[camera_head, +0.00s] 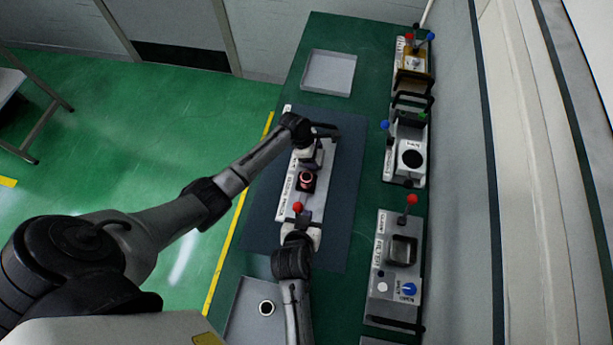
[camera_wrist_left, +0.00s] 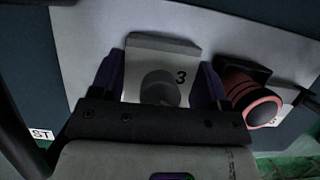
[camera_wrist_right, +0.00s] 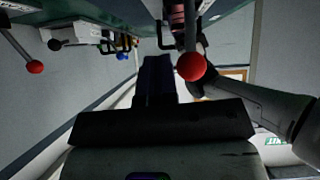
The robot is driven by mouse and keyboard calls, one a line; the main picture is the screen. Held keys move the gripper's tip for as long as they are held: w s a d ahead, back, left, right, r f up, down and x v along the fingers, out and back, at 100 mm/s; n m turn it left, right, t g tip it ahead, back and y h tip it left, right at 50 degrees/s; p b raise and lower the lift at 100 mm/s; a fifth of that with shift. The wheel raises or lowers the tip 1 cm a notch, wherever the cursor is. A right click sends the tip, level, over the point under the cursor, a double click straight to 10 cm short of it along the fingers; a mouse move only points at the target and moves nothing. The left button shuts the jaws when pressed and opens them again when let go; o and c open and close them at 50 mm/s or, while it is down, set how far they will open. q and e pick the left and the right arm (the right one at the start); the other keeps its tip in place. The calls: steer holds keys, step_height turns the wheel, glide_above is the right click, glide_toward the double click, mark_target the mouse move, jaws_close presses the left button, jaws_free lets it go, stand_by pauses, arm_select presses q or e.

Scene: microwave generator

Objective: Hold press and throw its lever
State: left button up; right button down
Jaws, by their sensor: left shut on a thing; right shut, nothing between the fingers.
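A long white device, which I take to be the press (camera_head: 289,185), lies on the dark mat. A pink-and-black round part (camera_head: 306,180) sits mid-length; it also shows in the left wrist view (camera_wrist_left: 250,100). My left gripper (camera_wrist_left: 158,82) is shut on a grey block marked 3 (camera_wrist_left: 160,50) at the device's far end. The red ball of the lever (camera_head: 297,207) stands near the device's near end. My right gripper (camera_head: 297,240) is shut and empty just nearer than the lever. In the right wrist view the red ball (camera_wrist_right: 191,66) is right of the closed fingers; contact is unclear.
Other devices stand along the bench's right side: one with a red-ball lever (camera_head: 398,265), one with a blue-ball lever (camera_head: 408,160), one farther back (camera_head: 412,62). An empty grey tray (camera_head: 328,72) is at the back. Another tray (camera_head: 245,310) at the near left holds a small round part.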

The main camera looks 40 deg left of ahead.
steer(key=shift+y, duration=0.4)
steer(key=a+r, duration=0.1)
steer(key=s+a+r, duration=0.1)
steer(key=a+r, duration=0.1)
steer(key=shift+s+a+r, duration=0.15)
steer(key=shift+a+r, duration=0.05)
steer(key=shift+r, duration=0.05)
steer(key=shift+s+d, duration=0.1)
glide_toward(294, 209)
steer(key=shift+w+d+f+h, duration=0.1)
steer(key=shift+w+d+h, duration=0.2)
steer(key=shift+d, duration=0.45)
steer(key=shift+w+d+f+h, duration=0.1)
steer(key=shift+w+d, duration=0.3)
steer(key=shift+d, duration=0.35)
